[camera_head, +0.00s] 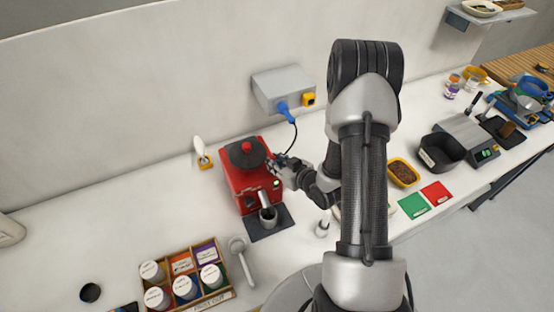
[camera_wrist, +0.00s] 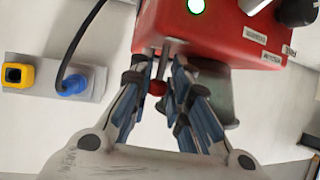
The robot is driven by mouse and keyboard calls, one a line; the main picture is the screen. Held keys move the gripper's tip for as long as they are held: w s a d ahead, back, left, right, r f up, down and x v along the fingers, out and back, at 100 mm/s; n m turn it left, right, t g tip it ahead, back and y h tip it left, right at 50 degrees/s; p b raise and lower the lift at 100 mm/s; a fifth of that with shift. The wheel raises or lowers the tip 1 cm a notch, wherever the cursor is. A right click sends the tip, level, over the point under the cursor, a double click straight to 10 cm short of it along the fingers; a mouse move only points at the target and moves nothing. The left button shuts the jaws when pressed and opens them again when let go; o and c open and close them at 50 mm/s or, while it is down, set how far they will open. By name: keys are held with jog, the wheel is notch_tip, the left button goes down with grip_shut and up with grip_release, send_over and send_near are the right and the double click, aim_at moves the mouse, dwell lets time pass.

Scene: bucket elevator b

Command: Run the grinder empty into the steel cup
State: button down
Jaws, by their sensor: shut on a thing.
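The red grinder (camera_head: 246,188) stands against the wall with a round dark top (camera_head: 247,153). A green light (camera_head: 277,184) glows on it and also shows in the wrist view (camera_wrist: 196,6). The steel cup (camera_head: 268,216) is under the grinder's spout, on a dark mat (camera_head: 262,232); its contents cannot be made out. My gripper (camera_head: 284,170) is at the grinder's right side. In the wrist view my gripper (camera_wrist: 170,92) is shut on a small red knob (camera_wrist: 157,88) on a metal stem at the grinder's side. The fingers partly hide it.
A wall box (camera_head: 284,86) holds a blue plug (camera_head: 284,109) with a black cord running down behind my gripper. A rack of jars (camera_head: 228,292) and a scoop (camera_head: 242,258) are in front. A dish of brown grains (camera_head: 403,173) and a scale (camera_head: 482,150) stand to the right.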

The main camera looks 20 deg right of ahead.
jog(key=shift+w+r+g+p, duration=0.15)
jog(key=shift+w+g+p, duration=0.3)
jog(key=shift+g+p, duration=0.7)
jog(key=c, duration=1.8)
grip_release()
jog(key=shift+w, duration=0.1)
jog(key=shift+o, duration=0.2)
jog(key=v, duration=0.8)
